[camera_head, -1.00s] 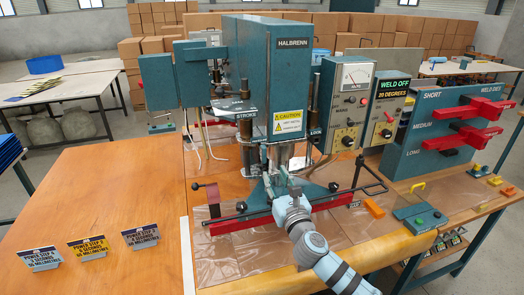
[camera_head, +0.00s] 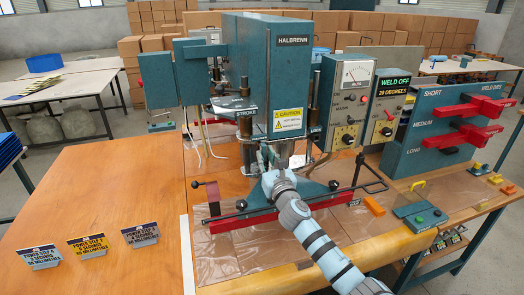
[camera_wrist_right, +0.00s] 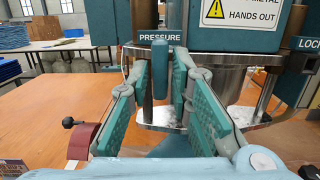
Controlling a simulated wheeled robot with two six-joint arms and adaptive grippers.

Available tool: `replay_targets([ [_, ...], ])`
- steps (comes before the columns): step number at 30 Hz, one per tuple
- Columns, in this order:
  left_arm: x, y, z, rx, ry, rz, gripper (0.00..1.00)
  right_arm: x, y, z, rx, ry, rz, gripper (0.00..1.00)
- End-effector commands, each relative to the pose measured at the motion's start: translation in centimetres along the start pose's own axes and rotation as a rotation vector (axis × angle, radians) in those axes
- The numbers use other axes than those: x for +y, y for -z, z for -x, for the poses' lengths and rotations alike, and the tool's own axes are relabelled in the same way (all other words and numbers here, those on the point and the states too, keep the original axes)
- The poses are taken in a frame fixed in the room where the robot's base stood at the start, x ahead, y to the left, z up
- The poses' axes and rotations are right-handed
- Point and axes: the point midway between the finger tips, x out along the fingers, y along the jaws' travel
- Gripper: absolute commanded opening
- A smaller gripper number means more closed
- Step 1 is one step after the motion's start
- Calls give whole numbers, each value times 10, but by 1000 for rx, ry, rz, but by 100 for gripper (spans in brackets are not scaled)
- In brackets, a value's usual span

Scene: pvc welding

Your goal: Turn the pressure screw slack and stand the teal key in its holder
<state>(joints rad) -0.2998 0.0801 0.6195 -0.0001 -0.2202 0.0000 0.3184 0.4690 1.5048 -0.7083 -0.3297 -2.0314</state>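A teal upright key-like piece (camera_wrist_right: 160,68) shows in the right wrist view just under the PRESSURE label (camera_wrist_right: 160,36) on the press. I cannot tell whether it is seated on the pressure screw, and the screw itself is not clearly visible. My right gripper (camera_wrist_right: 162,66) reaches toward the press with its fingers apart. The teal piece lies between the fingertips in this picture, with slim gaps on both sides; the depth between them is unclear. In the head view my right gripper (camera_head: 268,160) is at the front of the teal press (camera_head: 230,70). The key's holder cannot be made out. My left gripper is out of view.
A red bar (camera_head: 245,222) with black knobs lies across the press front. Gauge and WELD OFF boxes (camera_head: 388,103) stand right, beside a rack (camera_head: 425,130) of red weld dies. Three power-step cards (camera_head: 88,245) stand on the left bench, which is otherwise mostly clear.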

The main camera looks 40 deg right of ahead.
Motion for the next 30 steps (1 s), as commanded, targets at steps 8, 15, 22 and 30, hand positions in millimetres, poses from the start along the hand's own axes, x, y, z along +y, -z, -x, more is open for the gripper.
replay_targets([
  [8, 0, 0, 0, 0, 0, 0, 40, 0, 0, 0, 0, 0, 1, 0],
  [15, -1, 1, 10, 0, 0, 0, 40, 0, -2, 0, 2, -11, 88, 0],
  [22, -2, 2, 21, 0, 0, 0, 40, 0, -1, 0, 4, -26, 214, 0],
  [30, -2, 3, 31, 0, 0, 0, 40, -1, -1, 0, 3, -52, 426, 0],
])
